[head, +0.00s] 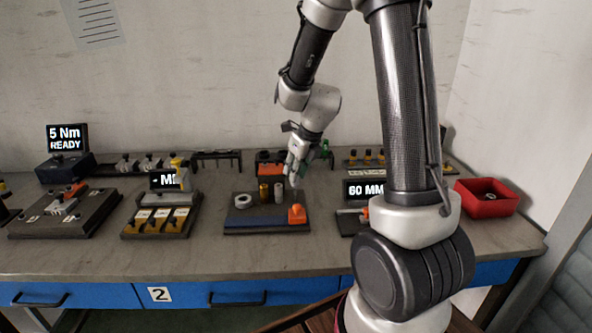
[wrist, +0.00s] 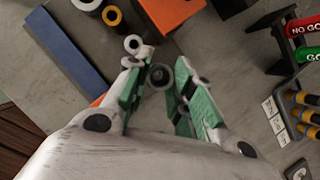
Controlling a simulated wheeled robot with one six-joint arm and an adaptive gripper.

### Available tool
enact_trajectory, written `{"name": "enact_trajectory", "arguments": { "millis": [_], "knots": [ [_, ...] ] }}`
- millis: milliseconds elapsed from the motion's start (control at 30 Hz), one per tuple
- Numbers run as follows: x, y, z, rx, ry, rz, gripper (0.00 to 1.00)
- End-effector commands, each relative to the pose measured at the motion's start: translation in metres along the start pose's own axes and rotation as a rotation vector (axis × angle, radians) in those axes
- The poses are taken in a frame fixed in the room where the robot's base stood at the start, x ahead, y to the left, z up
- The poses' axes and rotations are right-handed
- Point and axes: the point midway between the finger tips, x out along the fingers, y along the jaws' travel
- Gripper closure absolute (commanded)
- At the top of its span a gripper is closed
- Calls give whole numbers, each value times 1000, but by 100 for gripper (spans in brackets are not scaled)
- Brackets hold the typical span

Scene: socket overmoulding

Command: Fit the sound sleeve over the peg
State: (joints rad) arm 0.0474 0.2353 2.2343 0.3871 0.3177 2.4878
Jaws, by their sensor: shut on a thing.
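My gripper (head: 296,172) is above the right part of a dark board with a blue front edge (head: 268,229). In the wrist view its green-padded fingers (wrist: 158,70) are shut on a small grey round sleeve (wrist: 161,77), seen end-on with a dark centre. On the board stand a pale ring (head: 243,201), a brass-coloured cylinder (head: 264,193) and a silver cylinder (head: 278,192). An orange block (head: 297,213) sits at its right end, below my gripper. I cannot make out which piece is the peg, nor any damage on the held sleeve.
A 60 MM display (head: 366,190) stands right of the board, partly behind my arm. A red bin (head: 486,198) holding a dark ring is at far right. A tray with yellow parts (head: 163,215) is to the left. Racks (head: 218,155) line the back. Bare bench lies in front.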

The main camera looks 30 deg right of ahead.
Motion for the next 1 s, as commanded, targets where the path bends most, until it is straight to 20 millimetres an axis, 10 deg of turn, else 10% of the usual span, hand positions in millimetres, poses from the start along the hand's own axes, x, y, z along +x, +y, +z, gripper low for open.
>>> {"name": "enact_trajectory", "arguments": {
  "millis": [1000],
  "knots": [
    [22,0,-9,0,1,0,93]
  ]
}}
